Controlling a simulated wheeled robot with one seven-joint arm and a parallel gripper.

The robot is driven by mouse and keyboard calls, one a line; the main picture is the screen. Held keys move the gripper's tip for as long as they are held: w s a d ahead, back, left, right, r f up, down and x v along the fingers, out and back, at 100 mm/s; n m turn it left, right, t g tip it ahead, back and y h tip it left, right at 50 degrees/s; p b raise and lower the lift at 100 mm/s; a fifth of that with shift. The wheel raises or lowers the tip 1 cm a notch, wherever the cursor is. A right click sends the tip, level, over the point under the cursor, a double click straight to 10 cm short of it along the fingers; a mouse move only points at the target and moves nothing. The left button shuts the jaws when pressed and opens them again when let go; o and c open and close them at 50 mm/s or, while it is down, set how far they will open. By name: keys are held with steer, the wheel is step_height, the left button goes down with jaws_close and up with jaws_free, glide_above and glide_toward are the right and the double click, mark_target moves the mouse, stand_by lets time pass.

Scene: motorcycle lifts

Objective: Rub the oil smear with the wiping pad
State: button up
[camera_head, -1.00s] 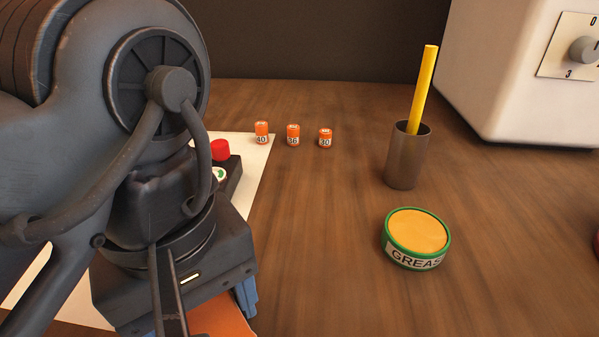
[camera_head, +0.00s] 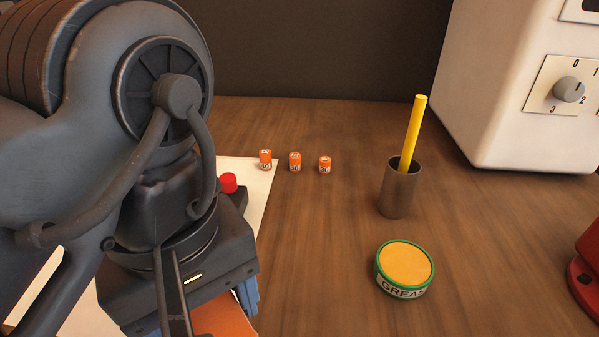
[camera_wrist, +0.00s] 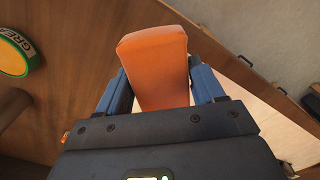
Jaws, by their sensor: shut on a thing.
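My gripper (camera_wrist: 155,88) is shut on an orange block-shaped wiping pad (camera_wrist: 155,60), held between its blue fingers in the wrist view. In the head view my arm fills the left side, and part of the orange pad (camera_head: 222,318) shows below my gripper's dark body, beside a blue finger (camera_head: 247,294). I cannot tell whether the pad touches the surface below. No oil smear is visible in either view; my arm hides much of the left part of the bench.
A green-rimmed grease tin (camera_head: 405,268) and a cup (camera_head: 401,190) with a yellow stick (camera_head: 413,135) stand on the wooden bench. Several small items include orange weights (camera_head: 295,161). A white sheet (camera_head: 262,180) and red button (camera_head: 228,183) lie near my arm. A white machine (camera_head: 520,90) stands back right.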

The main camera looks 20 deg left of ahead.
step_height(320, 180, up, 3)
steer(key=p, duration=0.4)
stand_by(0.3)
steer(key=shift+d, duration=0.1)
stand_by(0.4)
